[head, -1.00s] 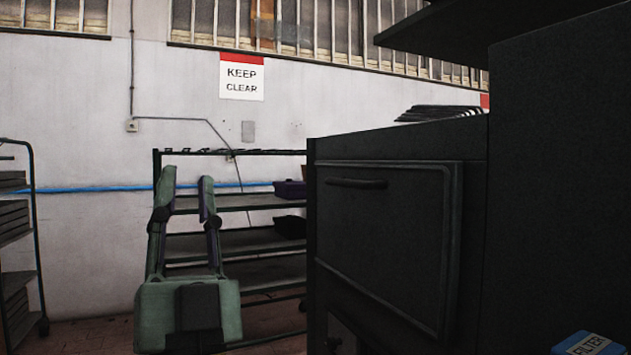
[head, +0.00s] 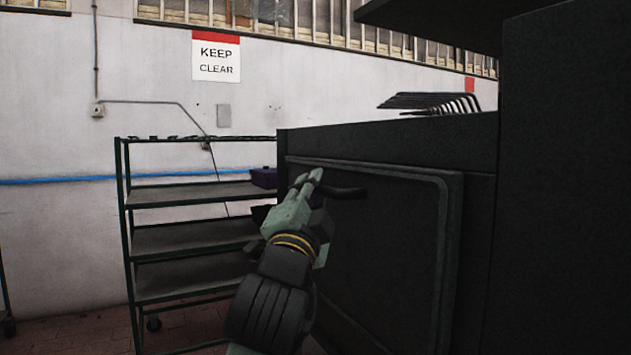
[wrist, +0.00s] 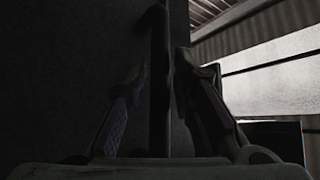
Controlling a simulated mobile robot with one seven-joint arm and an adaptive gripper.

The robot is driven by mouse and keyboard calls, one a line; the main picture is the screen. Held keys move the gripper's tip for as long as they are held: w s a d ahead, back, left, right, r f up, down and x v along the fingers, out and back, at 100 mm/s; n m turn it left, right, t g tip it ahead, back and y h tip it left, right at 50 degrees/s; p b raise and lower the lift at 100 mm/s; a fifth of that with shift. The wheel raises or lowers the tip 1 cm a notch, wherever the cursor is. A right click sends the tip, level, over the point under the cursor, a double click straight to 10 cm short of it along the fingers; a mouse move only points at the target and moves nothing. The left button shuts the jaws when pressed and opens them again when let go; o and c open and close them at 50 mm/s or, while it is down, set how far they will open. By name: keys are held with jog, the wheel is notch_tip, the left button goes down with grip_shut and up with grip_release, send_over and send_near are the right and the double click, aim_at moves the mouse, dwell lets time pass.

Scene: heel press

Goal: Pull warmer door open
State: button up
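The dark warmer door (head: 395,250) is closed, set in the front of the black cabinet on the right of the head view. Its black bar handle (head: 348,193) runs along the upper part of the door. My gripper (head: 316,180) is at the handle's left end, its fingers pointing up at the door. In the wrist view the handle (wrist: 160,95) stands upright between the two open fingers of my gripper (wrist: 161,70). A gap shows on the left finger's side; the right finger is very close to the bar, and contact is unclear.
A tall dark panel (head: 570,180) closes off the right side. A KEEP CLEAR sign (head: 216,57) hangs on the wall.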

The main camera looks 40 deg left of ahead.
jog(key=shift+x, duration=0.75)
jog(key=shift+c, duration=0.5)
grip_shut()
